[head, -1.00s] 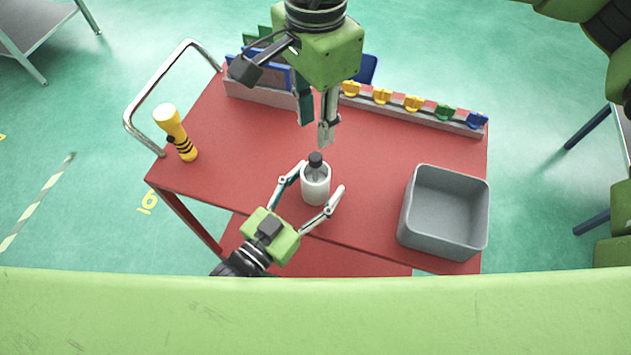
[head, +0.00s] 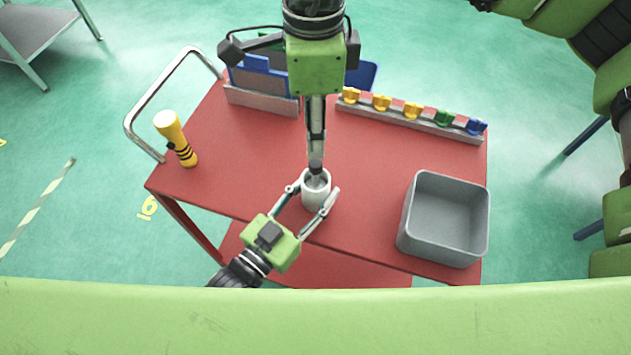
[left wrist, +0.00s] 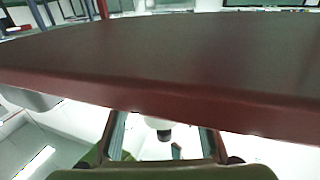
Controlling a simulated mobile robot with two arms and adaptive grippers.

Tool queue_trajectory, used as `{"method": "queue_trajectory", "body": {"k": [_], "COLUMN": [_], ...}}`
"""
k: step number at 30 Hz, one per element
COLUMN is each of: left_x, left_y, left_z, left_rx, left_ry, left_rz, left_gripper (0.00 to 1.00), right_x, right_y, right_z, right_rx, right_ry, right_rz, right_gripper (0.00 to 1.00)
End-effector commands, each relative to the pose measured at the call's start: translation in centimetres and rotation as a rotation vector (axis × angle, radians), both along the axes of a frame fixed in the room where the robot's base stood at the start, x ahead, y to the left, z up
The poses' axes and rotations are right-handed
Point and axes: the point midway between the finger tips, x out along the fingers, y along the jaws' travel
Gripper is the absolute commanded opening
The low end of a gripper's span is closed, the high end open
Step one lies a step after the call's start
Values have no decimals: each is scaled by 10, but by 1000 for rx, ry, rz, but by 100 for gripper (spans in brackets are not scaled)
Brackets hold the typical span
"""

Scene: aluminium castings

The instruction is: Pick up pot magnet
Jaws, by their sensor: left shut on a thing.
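A white cylindrical pot (head: 316,199) stands upright near the front edge of the red cart top, with a grey, dark-topped piece in its mouth. I cannot tell for sure which part is the pot magnet. My left gripper (head: 313,193) comes in low from the lower left and is shut on the pot, one finger on each side. In the left wrist view the pot's black top (left wrist: 163,134) shows between the fingers. My right gripper (head: 316,166) points down from above onto the top piece. Its fingers are seen edge-on, so their gap is hidden.
A grey bin (head: 408,232) stands at the right of the red cart top (head: 250,175). A yellow flashlight-like object (head: 174,137) stands at the left by the chrome handle.

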Motion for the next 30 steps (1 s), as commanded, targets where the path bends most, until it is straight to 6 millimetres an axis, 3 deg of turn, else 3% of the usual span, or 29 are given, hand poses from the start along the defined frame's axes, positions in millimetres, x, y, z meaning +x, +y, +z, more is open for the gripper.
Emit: {"method": "queue_trajectory", "body": {"k": [9, 15, 20, 30], "left_x": [0, 0, 0, 0], "left_y": [0, 0, 0, 0], "left_z": [0, 0, 0, 0], "left_rx": [0, 0, 0, 0], "left_ry": [0, 0, 0, 0], "left_rz": [0, 0, 0, 0], "left_gripper": [15, 15, 15, 15], "right_x": [1, 2, 2, 2], "right_y": [2, 2, 2, 1], "right_z": [1, 2, -3, -56], "right_rx": [1, 1, 0, -2], "right_ry": [2, 1, 1, 1], "right_rz": [-615, -860, -937, -944], "right_gripper": [37, 37, 37, 37]}}
